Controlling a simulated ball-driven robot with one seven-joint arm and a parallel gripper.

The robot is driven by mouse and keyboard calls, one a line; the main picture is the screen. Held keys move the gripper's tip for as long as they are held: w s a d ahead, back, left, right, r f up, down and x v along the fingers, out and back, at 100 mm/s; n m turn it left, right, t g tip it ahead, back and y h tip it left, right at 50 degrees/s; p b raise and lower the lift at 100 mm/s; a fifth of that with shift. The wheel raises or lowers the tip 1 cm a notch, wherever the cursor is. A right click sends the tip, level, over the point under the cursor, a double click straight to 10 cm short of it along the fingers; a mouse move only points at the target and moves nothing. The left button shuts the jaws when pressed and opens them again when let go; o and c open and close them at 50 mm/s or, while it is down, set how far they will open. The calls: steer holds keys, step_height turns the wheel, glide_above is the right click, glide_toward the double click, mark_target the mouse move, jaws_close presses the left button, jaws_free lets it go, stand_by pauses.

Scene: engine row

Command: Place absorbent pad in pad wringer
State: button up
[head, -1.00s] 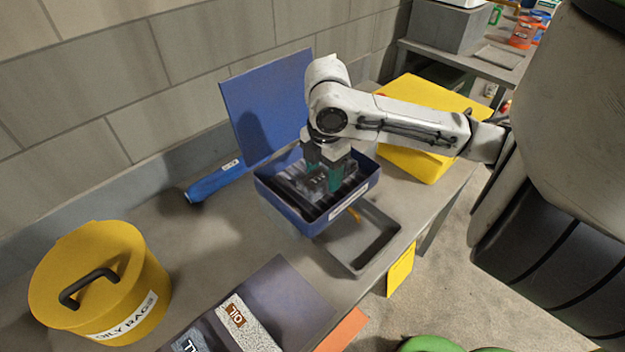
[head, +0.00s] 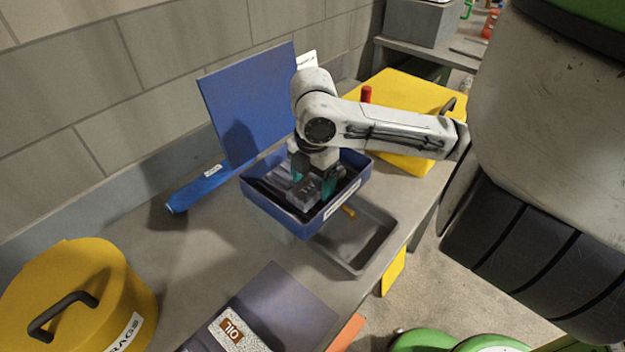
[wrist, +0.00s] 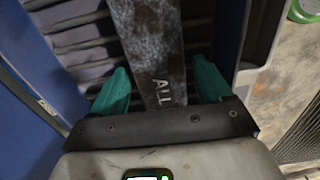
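The pad wringer (head: 283,216) is a blue open box on the bench with a dark ribbed inside; its blue lid (head: 250,110) stands up at the back. The absorbent pad (head: 303,194), a mottled grey strip, lies inside the wringer. In the wrist view the pad (wrist: 158,45) shows the letters "ALL" and lies over dark slats (wrist: 82,42). My gripper (head: 313,184) reaches down into the wringer. In the wrist view my gripper (wrist: 163,85) has its teal fingers spread on either side of the pad, with narrow gaps showing. The pad's far end is out of that view.
A blue lever (head: 195,188) sticks out left of the wringer. A grey tray (head: 382,252) lies at its front right, and a yellow box (head: 405,112) stands behind right. A yellow oily-rags bin (head: 110,305) and an oil-pad pack (head: 285,300) are at the front.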

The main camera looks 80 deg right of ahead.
mark_target(313, 183)
steer(key=shift+o, duration=0.4)
steer(key=shift+r, duration=0.1)
step_height(313, 183, up, 12)
steer(key=p, duration=0.1)
steer(key=shift+p, duration=0.3)
stand_by(1.0)
